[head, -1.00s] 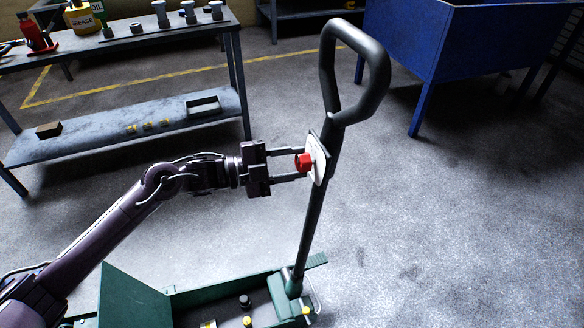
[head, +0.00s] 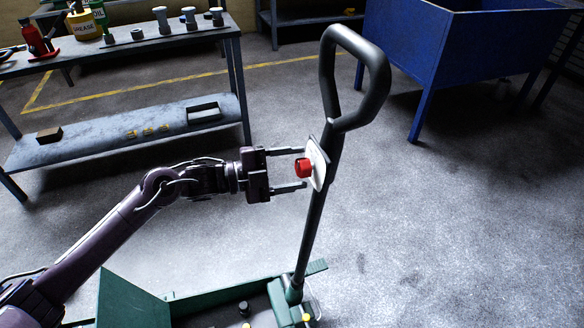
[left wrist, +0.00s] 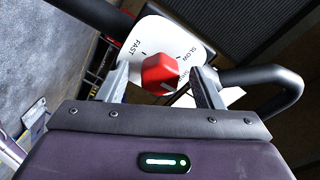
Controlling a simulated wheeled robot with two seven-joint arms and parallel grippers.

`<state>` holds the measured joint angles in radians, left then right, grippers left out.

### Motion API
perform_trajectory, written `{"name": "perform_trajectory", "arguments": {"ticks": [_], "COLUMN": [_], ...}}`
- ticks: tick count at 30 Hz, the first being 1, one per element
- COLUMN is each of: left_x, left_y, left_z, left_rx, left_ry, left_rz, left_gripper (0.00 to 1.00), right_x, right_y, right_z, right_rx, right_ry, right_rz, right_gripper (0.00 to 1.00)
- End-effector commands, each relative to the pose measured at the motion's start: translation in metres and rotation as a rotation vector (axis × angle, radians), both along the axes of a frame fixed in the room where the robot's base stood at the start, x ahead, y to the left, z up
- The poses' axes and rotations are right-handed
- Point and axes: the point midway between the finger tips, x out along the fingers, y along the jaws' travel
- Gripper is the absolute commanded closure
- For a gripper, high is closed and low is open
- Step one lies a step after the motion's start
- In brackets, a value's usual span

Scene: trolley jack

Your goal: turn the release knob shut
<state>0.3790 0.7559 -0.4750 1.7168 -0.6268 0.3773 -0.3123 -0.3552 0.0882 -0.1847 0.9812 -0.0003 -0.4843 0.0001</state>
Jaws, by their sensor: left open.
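The red release knob (head: 303,168) sits on a white plate (head: 318,164) fixed to the dark upright handle (head: 314,225) of the trolley jack. In the left wrist view the knob (left wrist: 160,73) shows a pale mark on its lower edge. The plate (left wrist: 150,38) reads FAST and SLOW, with another label partly hidden by the right-hand finger. My left gripper (head: 299,168) is open, its fingertips on either side of the knob. The wrist view shows a gap between the knob and each finger of this gripper (left wrist: 161,82). My right gripper is not in view.
The green jack body (head: 215,293) is at the bottom of the head view. A grey workbench (head: 120,138) with bottles and bolts stands at the back left. A blue bin on legs (head: 450,45) stands at the back right. The floor right of the handle is clear.

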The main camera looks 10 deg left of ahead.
Motion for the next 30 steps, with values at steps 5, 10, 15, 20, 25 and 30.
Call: {"name": "perform_trajectory", "arguments": {"ticks": [5,10,15,20,25,30], "left_x": [-0.006,-0.019,-0.029,-0.032,-0.032,-0.032], "left_y": [0.016,0.043,0.064,0.071,0.071,0.071], "left_z": [-0.001,0.000,0.002,0.004,0.004,0.004], "left_rx": [0.003,0.004,0.003,0.001,0.000,0.000], "left_ry": [0.002,0.003,0.001,0.000,0.000,0.000], "left_rz": [0.003,0.002,0.002,0.000,0.000,0.000], "left_gripper": [0.39,0.39,0.39,0.39,0.39,0.39], "right_x": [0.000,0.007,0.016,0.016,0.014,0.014], "right_y": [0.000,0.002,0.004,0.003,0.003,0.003], "right_z": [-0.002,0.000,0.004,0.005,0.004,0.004], "right_rx": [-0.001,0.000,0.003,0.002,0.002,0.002], "right_ry": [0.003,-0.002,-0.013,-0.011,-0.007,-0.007], "right_rz": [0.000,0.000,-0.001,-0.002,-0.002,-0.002], "right_gripper": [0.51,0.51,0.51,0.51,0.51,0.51]}}
